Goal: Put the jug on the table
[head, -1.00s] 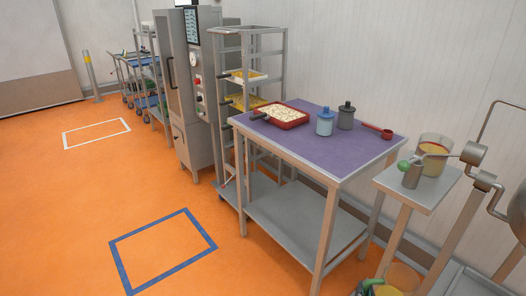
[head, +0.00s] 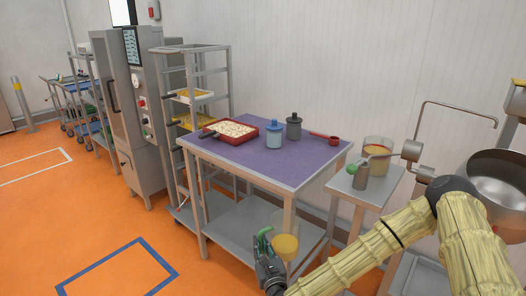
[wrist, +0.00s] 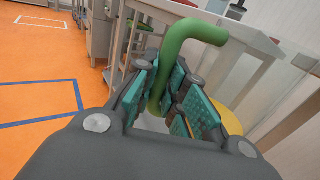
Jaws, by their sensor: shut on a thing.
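The jug (head: 286,246) is clear with yellow contents and a green handle. My gripper (head: 266,262) is shut on that handle and holds the jug low, in front of the table's right side. In the wrist view the green handle (wrist: 184,48) rises between the teal finger pads of my gripper (wrist: 170,100). The jug's body is mostly hidden there, with a yellow part at the right. The table (head: 235,160) has a purple top and a grey lower shelf.
The front of the top is clear. A small stand (head: 385,184) with a clear yellow-filled container is at right.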

